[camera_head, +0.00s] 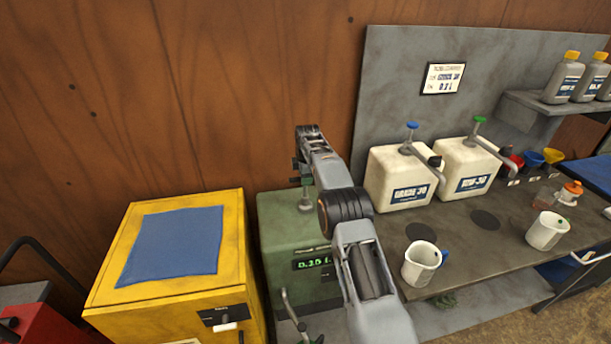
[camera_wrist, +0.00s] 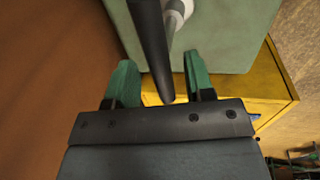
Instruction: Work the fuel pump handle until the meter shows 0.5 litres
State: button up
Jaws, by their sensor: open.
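The green fuel pump (camera_head: 280,222) stands between the yellow cabinet and the bench. Its lit meter (camera_head: 313,263) appears to read 0.35 litres; my arm covers part of the pump's right side. In the wrist view the pump body (camera_wrist: 235,30) lies behind a dark pump handle (camera_wrist: 152,45) and a pale grey post (camera_wrist: 178,15). My gripper (camera_wrist: 158,82) is open, with its green fingers on either side of the handle. There is a visible gap to the right finger.
The yellow cabinet (camera_head: 100,285) with a blue cloth (camera_head: 175,245) stands left of the pump. The bench (camera_head: 455,270) on the right holds two white canisters (camera_head: 385,165), (camera_head: 455,160) and two white jugs (camera_head: 420,265), (camera_head: 545,231). A wooden wall (camera_head: 240,90) closes the back.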

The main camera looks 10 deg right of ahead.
jog(key=shift+f, duration=0.2)
jog(key=shift+c, duration=0.4)
grip_shut()
jog(key=shift+r, duration=0.1)
